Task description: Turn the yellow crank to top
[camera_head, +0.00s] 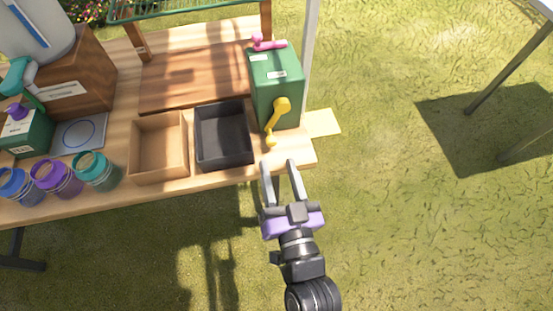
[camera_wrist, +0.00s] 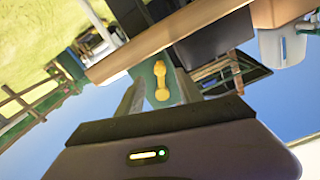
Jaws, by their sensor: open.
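The yellow crank (camera_head: 277,121) is on the front face of a green box (camera_head: 275,80) at the right end of the table. Its knob end hangs downward in the head view. My gripper (camera_head: 280,168) is open and empty, just in front of the table edge and below the crank, apart from it. In the wrist view the crank (camera_wrist: 160,80) shows between my fingers, with part of the green box face around it. A pink handle (camera_head: 268,43) sits on top of the green box.
A dark tray (camera_head: 247,157) and a wooden tray (camera_head: 160,178) stand left of the box. Several coloured jars (camera_head: 97,170) are farther left. A post (camera_head: 309,60) rises beside the box. A yellow plate (camera_head: 322,123) lies to its right. Open grass lies right of the table.

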